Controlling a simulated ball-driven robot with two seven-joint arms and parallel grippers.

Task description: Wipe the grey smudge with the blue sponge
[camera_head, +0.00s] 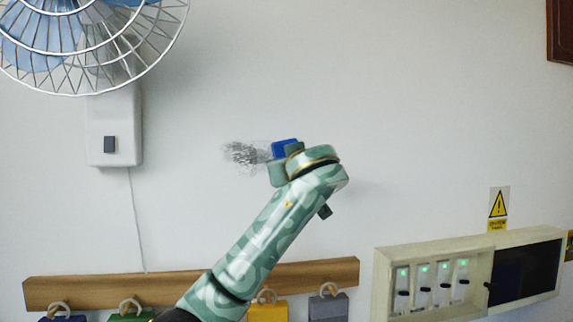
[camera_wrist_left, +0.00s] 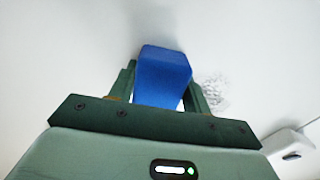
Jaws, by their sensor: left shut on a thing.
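The blue sponge (camera_head: 285,148) is held between the fingers of my left gripper (camera_head: 282,159), close to the white wall. In the left wrist view the sponge (camera_wrist_left: 163,72) sits between the two dark green fingers of the gripper (camera_wrist_left: 162,88), which is shut on it. The grey smudge (camera_head: 241,153) is a speckled patch on the wall just left of the sponge in the head view. It shows right of the sponge in the left wrist view (camera_wrist_left: 215,94). I cannot tell whether the sponge touches the wall. My right gripper is not in view.
A wire-caged fan (camera_head: 80,40) and a white switch box (camera_head: 115,125) with a hanging cord are at the upper left. A wooden rail (camera_head: 90,290) with hooks and coloured pieces runs below. A panel with green lights (camera_head: 432,280) and a warning sign (camera_head: 498,203) are at the lower right.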

